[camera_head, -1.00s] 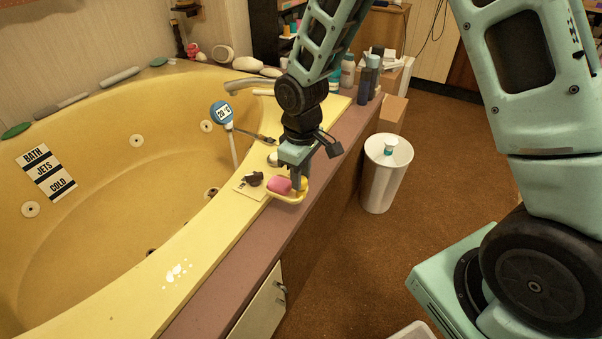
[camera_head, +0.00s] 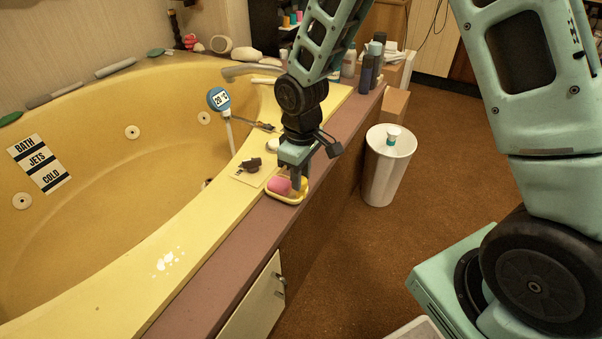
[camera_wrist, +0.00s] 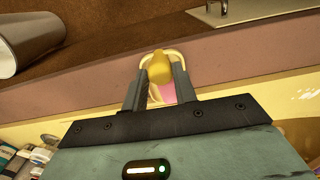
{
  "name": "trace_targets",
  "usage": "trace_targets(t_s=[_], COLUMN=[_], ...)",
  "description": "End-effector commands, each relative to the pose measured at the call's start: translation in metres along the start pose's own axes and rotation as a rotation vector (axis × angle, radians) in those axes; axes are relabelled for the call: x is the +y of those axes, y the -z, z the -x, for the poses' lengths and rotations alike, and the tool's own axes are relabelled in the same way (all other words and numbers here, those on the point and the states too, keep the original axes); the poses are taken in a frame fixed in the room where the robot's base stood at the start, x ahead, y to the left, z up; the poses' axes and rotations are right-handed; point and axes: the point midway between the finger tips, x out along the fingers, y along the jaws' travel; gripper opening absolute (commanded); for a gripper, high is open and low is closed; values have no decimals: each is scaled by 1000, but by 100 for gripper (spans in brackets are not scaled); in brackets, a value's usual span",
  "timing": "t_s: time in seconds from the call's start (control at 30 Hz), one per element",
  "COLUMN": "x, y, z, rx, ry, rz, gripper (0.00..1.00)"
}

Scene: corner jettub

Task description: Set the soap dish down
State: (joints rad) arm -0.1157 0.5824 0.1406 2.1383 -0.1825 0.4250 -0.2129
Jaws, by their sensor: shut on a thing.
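The soap dish (camera_head: 290,200) is a small shallow yellow tray with a pink soap (camera_head: 279,185) in it. It is at the tub's outer edge, where the yellow rim meets the mauve ledge. My gripper (camera_head: 299,188) points down and is shut on the dish, its fingers at the dish's right side. In the wrist view, the dish's pale rim (camera_wrist: 146,57) shows between the fingers, with a rounded yellow piece (camera_wrist: 160,68) and part of the pink soap. I cannot tell whether the dish's underside touches the ledge.
A card with a dark lump (camera_head: 250,164) lies just left of the dish on the tub rim (camera_head: 215,225). Bottles (camera_head: 370,68) crowd the ledge's far end. A white bin (camera_head: 388,170) stands right. The near mauve ledge (camera_head: 225,265) is clear.

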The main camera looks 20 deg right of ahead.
Motion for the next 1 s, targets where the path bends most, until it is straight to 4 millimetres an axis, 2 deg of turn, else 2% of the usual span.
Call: trace_targets(t_s=[0.57,0.6,0.67,0.7,1.0], x=[0,0,0,0,0], y=[0,0,0,0,0], z=[-11,-11,-11,-11,-8], rx=[0,0,0,0,0], ry=[0,0,0,0,0], rz=[0,0,0,0,0], gripper=[5,33,50,53,53])
